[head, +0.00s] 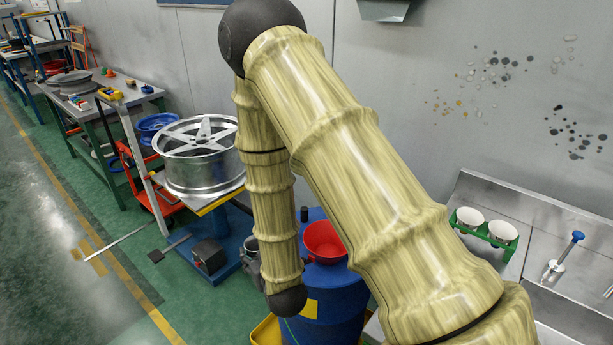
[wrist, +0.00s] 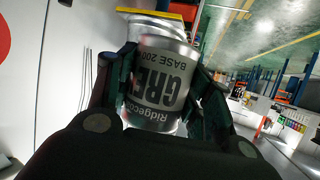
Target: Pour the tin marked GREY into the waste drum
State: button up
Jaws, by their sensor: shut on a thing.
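The blue drum (head: 318,308) stands just right of the gripper, with a red funnel-like bowl (head: 323,240) on top. My arm hides part of the drum.
A silver wheel (head: 198,155) rests on a blue lift stand left of the gripper. A yellow tray (head: 266,331) lies around the drum's foot. A steel bench with a green holder of white cups (head: 470,217) stands at right.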

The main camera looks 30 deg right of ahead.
jog(key=w+d+r+m+g+h, duration=0.1)
jog(key=w+d+m+g+h, duration=0.3)
jog(key=d, duration=0.4)
jog(key=w+d+r+m+g+h, duration=0.2)
jog(key=w+d+m+g+h, duration=0.2)
jog(key=d+m, duration=0.4)
jog(key=w+d+r+m+g+h+p, duration=0.1)
jog(key=w+d+m+g+h, duration=0.4)
jog(key=d, duration=0.5)
jog(key=shift+w+r+m+g, duration=0.45)
jog(key=shift+w+m+g, duration=0.4)
jog(key=shift+w, duration=0.2)
jog(key=f+m+t+b, duration=0.1)
jog(key=m+b, duration=0.1)
jog(key=b, duration=0.4)
jog(key=f+m+t+h+b, duration=0.1)
jog(key=f+m+t+b, duration=0.1)
jog(key=b, duration=0.4)
jog(key=s+f+m+t+b, duration=0.1)
jog(key=f+m+b, duration=0.1)
jog(key=b, duration=0.4)
jog(key=shift+a+f+m+t+h+b, duration=0.1)
jog(key=shift+f+m+t+h+b, duration=0.2)
jog(key=shift+m, duration=0.45)
jog(key=shift+r, duration=0.1)
jog(key=shift+a+f+m+h+b, duration=0.1)
jog(key=shift+f+m+h+b, duration=0.3)
jog(key=shift+b, duration=0.8)
